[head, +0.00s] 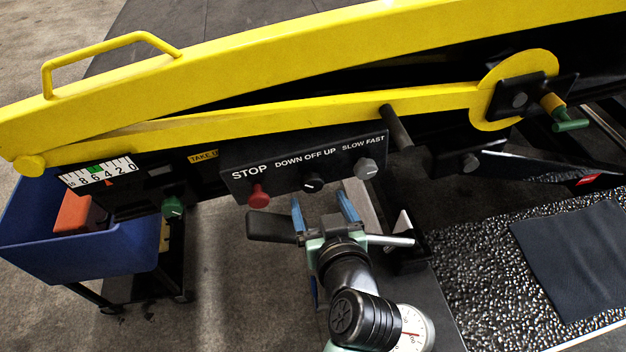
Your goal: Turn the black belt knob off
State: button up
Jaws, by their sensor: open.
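The black belt knob (313,183) sits on the dark control panel (238,187) under the white words DOWN OFF UP. A small pale mark shows on its face, but it is too small to tell surely which word it points to. My gripper (322,206) is in front of and just below the panel, with its two blue fingers apart. The fingers point up toward the panel, one on each side of the knob's line. They look empty, and I cannot tell whether they touch the knob.
The red STOP button (258,195) is left of the knob, the grey SLOW FAST knob (365,168) right. A black handle (270,227) lies close left of my gripper. Yellow rails (330,115) run above. A blue bin (80,245) hangs at left; a dark cloth (580,255) lies right.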

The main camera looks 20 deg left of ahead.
aim_at(313, 185)
jog(key=p+x, duration=0.1)
jog(key=x, duration=0.5)
jog(key=shift+w+a+f, duration=0.1)
jog(key=shift+w, duration=0.1)
grip_shut()
dwell(0.3)
